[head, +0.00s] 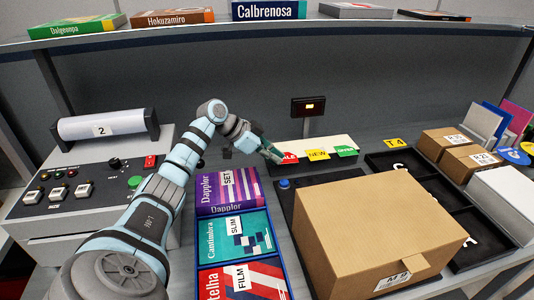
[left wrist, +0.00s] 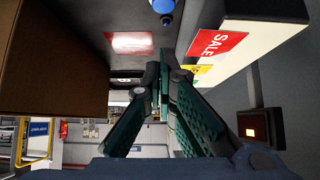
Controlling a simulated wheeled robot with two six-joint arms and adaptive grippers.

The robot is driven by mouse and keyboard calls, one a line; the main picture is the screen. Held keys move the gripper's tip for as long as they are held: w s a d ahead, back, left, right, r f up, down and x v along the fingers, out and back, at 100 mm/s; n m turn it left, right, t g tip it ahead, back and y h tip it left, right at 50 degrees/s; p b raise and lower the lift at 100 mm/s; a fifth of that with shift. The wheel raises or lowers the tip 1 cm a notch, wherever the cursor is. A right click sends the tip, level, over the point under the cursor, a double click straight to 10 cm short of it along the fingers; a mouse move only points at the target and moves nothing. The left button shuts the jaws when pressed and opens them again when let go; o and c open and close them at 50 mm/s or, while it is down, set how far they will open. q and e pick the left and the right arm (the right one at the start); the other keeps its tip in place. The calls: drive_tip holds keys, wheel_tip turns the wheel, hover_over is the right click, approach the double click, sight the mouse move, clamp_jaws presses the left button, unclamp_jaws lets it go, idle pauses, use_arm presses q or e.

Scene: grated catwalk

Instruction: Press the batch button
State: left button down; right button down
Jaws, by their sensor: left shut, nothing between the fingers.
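My left gripper (head: 274,154) is shut and empty. It is at the white block's left end, near the red SALE label (head: 290,158); I cannot tell whether it touches. It also shows in the left wrist view (left wrist: 162,70). A blue round button (head: 284,184) sits on a dark panel just below the gripper in the head view, left of the cardboard box; it also shows in the left wrist view (left wrist: 163,6). No readable mark names it the batch button. A green round button (head: 135,182) is on the grey machine at left. My right gripper is out of view.
A large cardboard box (head: 375,225) stands right of the blue button. A tray of boxed goods (head: 238,228) lies left of it. A small lit display (head: 309,106) stands behind the white block. A grey machine (head: 80,190) with a roller is at left.

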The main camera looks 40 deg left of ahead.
sight(283, 184)
use_arm(q)
drive_tip(key=x, duration=0.3)
drive_tip(key=shift+w+d+f, duration=0.1)
drive_tip(key=shift+d+f, duration=0.1)
drive_tip(key=shift+f, duration=0.1)
wheel_tip(283, 184, down, 4)
drive_tip(key=shift+w+d+r, duration=0.15)
drive_tip(key=shift+w, duration=0.05)
drive_tip(key=shift+f, duration=0.4)
